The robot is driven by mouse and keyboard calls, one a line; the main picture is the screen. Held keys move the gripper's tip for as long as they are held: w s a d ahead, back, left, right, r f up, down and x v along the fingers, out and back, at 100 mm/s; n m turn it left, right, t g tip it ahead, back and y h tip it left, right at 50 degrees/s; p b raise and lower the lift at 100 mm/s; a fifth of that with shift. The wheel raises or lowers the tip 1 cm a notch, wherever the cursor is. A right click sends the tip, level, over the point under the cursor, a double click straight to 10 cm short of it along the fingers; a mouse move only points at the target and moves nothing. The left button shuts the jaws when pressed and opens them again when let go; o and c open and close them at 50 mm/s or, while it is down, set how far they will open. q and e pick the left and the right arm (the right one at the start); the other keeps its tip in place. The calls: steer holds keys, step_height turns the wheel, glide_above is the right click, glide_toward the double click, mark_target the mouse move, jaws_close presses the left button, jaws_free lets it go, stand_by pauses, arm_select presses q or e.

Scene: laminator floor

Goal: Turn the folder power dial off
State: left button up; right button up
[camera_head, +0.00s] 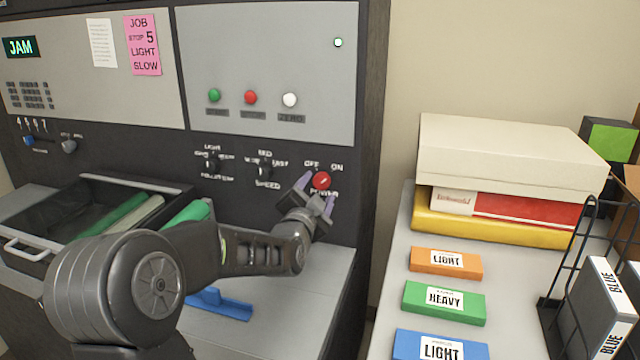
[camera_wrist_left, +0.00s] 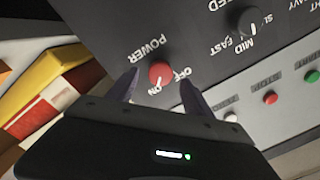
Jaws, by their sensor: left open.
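The red power dial (camera_head: 321,180) sits on the dark machine front, under the OFF and ON labels and above the word POWER. Its pale mark points towards ON. The dial also shows in the left wrist view (camera_wrist_left: 160,73), upside down, with ON just below it and OFF to its right. My left gripper (camera_head: 315,195) is open and empty, close to the dial. In the left wrist view its purple-grey fingers (camera_wrist_left: 160,88) stand either side of the dial's lower part. I cannot tell whether they touch it. My right gripper is not in view.
Black speed (camera_head: 264,169) and stock dials (camera_head: 212,163) are left of the power dial. Green, red and white buttons (camera_head: 290,100) are above. A grey ledge with a blue piece (camera_head: 220,304) lies below my arm. A side table holds boxes and labelled packs (camera_head: 444,302).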

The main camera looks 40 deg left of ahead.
mark_target(321, 183)
arm_select(q)
steer(key=x, duration=0.3)
steer(key=shift+w, duration=0.1)
steer(key=shift+c, duration=0.3)
jaws_close()
stand_by(0.3)
